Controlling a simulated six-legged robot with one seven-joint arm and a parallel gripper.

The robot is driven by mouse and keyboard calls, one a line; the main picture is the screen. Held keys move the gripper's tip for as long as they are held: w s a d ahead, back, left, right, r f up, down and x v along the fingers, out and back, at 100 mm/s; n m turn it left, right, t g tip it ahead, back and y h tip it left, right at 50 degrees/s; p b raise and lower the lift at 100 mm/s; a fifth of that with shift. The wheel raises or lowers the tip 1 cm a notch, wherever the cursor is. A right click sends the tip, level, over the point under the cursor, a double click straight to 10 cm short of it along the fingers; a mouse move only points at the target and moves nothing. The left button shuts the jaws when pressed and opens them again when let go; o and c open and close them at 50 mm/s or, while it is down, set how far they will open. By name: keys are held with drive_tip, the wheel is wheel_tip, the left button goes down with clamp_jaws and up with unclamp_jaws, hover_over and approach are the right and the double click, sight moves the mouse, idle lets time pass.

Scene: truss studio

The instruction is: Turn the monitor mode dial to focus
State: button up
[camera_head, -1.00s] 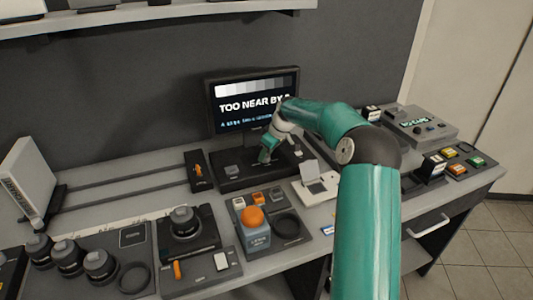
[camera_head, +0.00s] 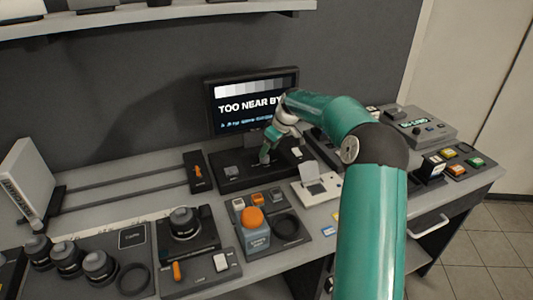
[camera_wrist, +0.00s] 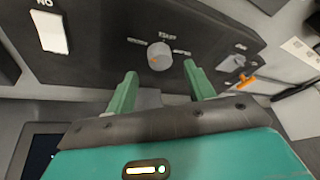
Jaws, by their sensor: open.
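The monitor (camera_head: 252,100) stands at the back of the bench and reads "TOO NEAR BY", with the rest of the line hidden by my arm. Its dark control base (camera_head: 225,180) lies in front of it. In the head view my gripper (camera_head: 276,148) is over the base and hides the dial.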

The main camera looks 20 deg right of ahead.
drive_tip(key=v, duration=1)
drive_tip(key=shift+r, duration=0.15)
